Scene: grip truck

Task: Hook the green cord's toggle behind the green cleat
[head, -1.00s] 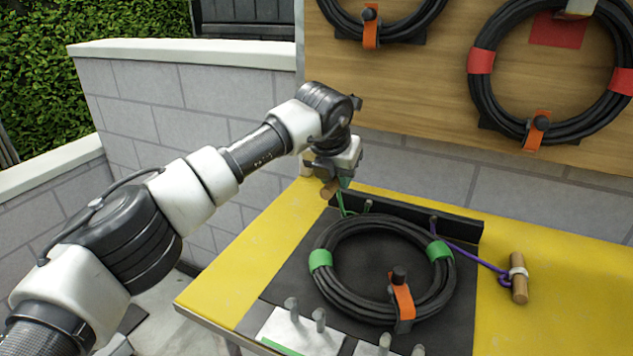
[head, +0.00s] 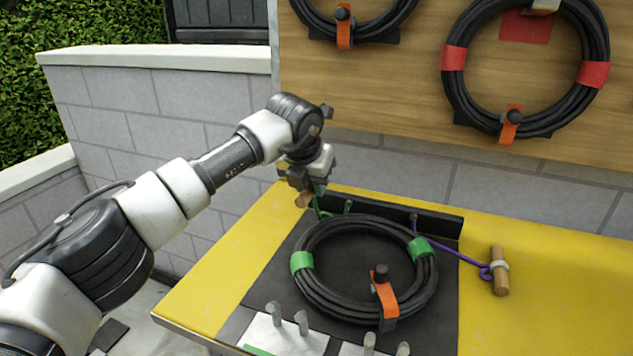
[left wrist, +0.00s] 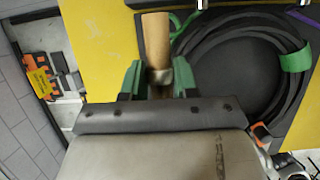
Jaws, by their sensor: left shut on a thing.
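My left gripper (head: 313,188) is shut on the wooden toggle (head: 303,199) of the green cord, above the back left part of the yellow table. In the left wrist view the toggle (left wrist: 154,42) stands between the green fingertips (left wrist: 158,80). The green cord (head: 317,208) runs from the toggle toward the dark rail behind the black cable coil (head: 310,290). The green cleat (head: 283,333), a pale plate with two grey posts and a green stripe, lies at the table's front, partly cut off by the frame. My right gripper is out of view.
The coil with green bands and an orange strap lies between gripper and cleat. A purple cord with another wooden toggle (head: 499,271) lies at right. A second pale plate with posts (head: 368,348) is beside the green cleat. More coils hang on the wooden board (head: 390,90).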

